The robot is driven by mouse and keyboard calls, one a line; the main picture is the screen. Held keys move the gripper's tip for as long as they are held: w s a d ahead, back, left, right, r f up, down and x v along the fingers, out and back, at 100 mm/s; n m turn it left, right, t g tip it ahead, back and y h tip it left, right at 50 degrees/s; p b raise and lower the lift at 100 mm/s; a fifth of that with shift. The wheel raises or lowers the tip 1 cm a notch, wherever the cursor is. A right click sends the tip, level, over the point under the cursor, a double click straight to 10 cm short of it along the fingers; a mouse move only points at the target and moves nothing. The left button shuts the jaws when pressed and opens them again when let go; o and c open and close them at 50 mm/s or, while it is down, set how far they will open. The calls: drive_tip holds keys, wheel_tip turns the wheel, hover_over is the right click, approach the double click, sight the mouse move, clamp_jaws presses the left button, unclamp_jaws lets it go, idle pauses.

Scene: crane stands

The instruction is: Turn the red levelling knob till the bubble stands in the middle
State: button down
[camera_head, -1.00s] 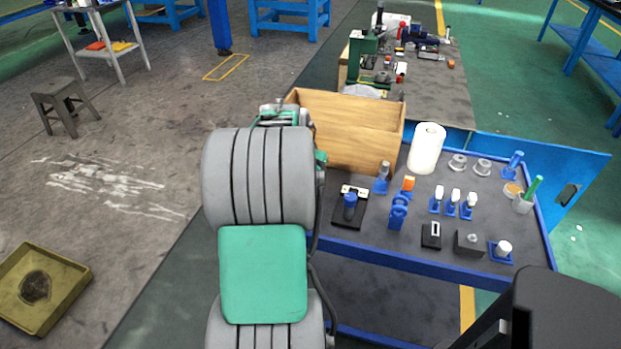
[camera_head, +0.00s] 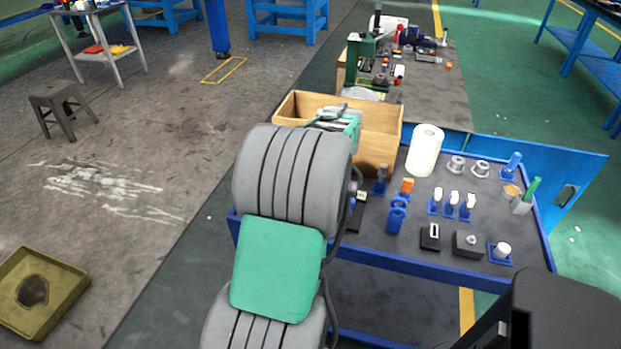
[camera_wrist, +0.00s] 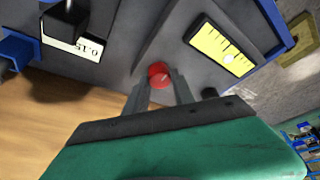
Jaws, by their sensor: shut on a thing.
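In the wrist view the red levelling knob (camera_wrist: 158,74) sits on a grey plate between the tips of my gripper's fingers (camera_wrist: 159,85). My gripper is shut on it. To the upper right of the knob is a yellow level vial (camera_wrist: 207,40) with dark tick marks in a dark housing. The pale bubble (camera_wrist: 228,58) stands a little to the lower right of the vial's middle. In the head view my arm hides the knob, the vial and my fingers.
A wooden box (camera_head: 380,118) stands at the left of the blue-edged cart (camera_head: 400,262). A white roll (camera_head: 425,150) and several small fixtures share the cart top. In the wrist view a dark block with a white numbered label (camera_wrist: 75,47) lies left of the knob.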

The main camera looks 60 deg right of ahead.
drive_tip(key=n+y, duration=0.1)
drive_tip(key=n, duration=0.2)
drive_tip(key=n+y+p, duration=0.1)
drive_tip(key=n, duration=0.2)
drive_tip(key=shift+s+d+n+t+y, duration=0.1)
drive_tip(key=shift+d+n+t+y, duration=0.1)
drive_tip(key=shift+n+t+y, duration=0.1)
idle(0.4)
drive_tip(key=c, duration=1.1)
unclamp_jaws()
drive_tip(key=shift+r, duration=0.1)
drive_tip(key=p+v, duration=0.1)
drive_tip(key=v, duration=0.6)
drive_tip(key=shift+s+r, duration=0.2)
drive_tip(key=shift+r, duration=0.05)
